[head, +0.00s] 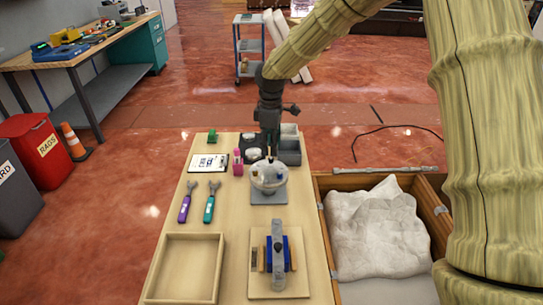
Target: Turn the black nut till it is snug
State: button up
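I cannot make out the black nut. A purple-handled wrench (185,208) and a teal-handled wrench (209,209) lie left of the globe.
A grey bin (290,157) and a dark tray (250,141) stand by my gripper. A pink bottle (238,163), clipboard (207,163) and green block (212,136) are leftward. An empty wooden tray (221,268) and blue-grey fixture (277,255) are in front. A wooden crate (328,230) adjoins the table.

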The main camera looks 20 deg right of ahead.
aim_at(271, 159)
jog(key=shift+f, duration=2.4)
grip_shut()
